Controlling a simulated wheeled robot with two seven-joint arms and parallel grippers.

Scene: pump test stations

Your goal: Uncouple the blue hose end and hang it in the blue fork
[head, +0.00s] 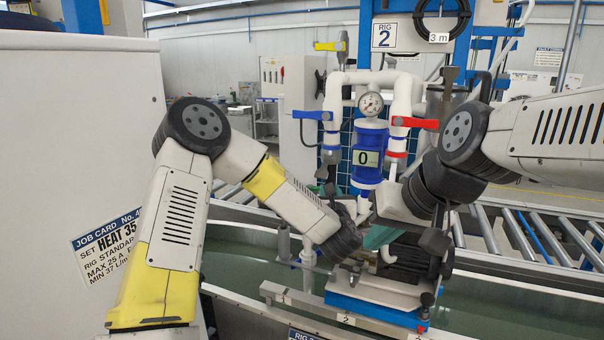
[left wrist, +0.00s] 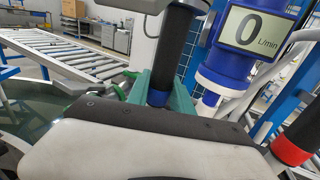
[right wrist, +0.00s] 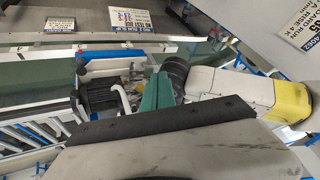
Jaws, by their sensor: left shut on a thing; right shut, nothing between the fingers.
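The blue hose end (left wrist: 157,96), a black sleeve with a blue band, stands upright between the teal fingers of my left gripper (left wrist: 164,92), which is shut on it. In the head view it sits below the blue-handled valve (head: 312,115), largely behind my left wrist. I cannot tell whether it is still joined to the pipe above. My right gripper (head: 378,237) is shut and empty, above the pump motor (head: 405,255); its teal fingers also show in the right wrist view (right wrist: 156,93). I cannot make out the blue fork.
The red-handled valve (head: 415,123) and a red-banded hose end (left wrist: 293,148) are to the right of the blue flow meter (head: 368,140), which reads 0. A pressure gauge (head: 370,103) is above it. A large cabinet (head: 80,130) stands left. A roller conveyor (head: 510,235) runs behind.

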